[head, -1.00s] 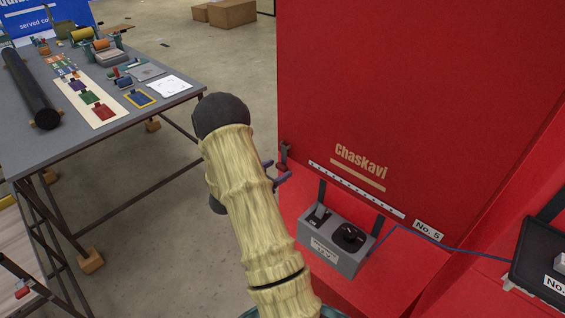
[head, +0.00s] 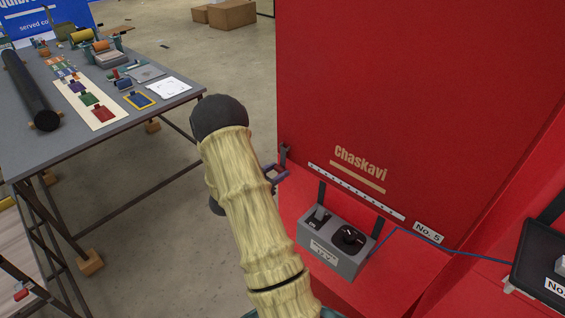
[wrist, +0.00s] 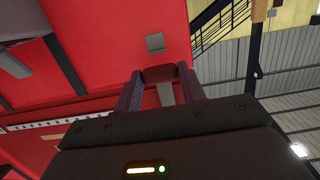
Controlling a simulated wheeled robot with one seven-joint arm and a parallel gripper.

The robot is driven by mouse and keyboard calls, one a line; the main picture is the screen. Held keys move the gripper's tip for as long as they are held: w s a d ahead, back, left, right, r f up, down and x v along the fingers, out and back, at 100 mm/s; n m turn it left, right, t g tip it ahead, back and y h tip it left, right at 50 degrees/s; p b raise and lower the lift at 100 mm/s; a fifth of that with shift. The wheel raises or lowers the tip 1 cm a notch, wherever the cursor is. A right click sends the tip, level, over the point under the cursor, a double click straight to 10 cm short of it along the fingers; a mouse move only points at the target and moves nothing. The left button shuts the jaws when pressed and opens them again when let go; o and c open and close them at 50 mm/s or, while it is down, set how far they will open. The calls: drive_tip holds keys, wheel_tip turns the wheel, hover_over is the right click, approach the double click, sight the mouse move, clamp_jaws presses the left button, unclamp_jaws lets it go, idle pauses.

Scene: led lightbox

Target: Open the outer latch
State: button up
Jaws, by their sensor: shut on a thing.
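The outer latch is a small dark lever (head: 284,153) at the left edge of the upright red panel, just above the red ledge. My gripper (head: 277,172) reaches it from the left, its fingers partly hidden behind my arm in the head view. In the wrist view the latch's dark red end (wrist: 159,74) sits between my two fingertips, with a grey stem (wrist: 165,95) below it. My gripper (wrist: 160,82) is shut on this latch end. A small grey plate (wrist: 155,42) shows on the red surface beyond the fingertips.
A grey control box (head: 334,242) with a switch and a black knob stands on the red ledge, right of my gripper. A blue cable (head: 440,241) runs right from it to a dark unit (head: 548,262). A grey worktable (head: 135,108) stands left, with open floor between.

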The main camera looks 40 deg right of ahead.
sight(278, 168)
drive_tip(key=shift+a+r, duration=0.2)
drive_tip(key=shift+a, duration=0.6)
drive_tip(key=shift+s+a+r+p, duration=0.1)
drive_tip(key=shift+a+r+p, duration=0.3)
drive_tip(key=shift+a, duration=0.45)
drive_tip(key=shift+r, duration=0.1)
drive_tip(key=shift+a+r+p, duration=0.35)
drive_tip(key=shift+a+r, duration=0.3)
drive_tip(key=shift+a, duration=0.1)
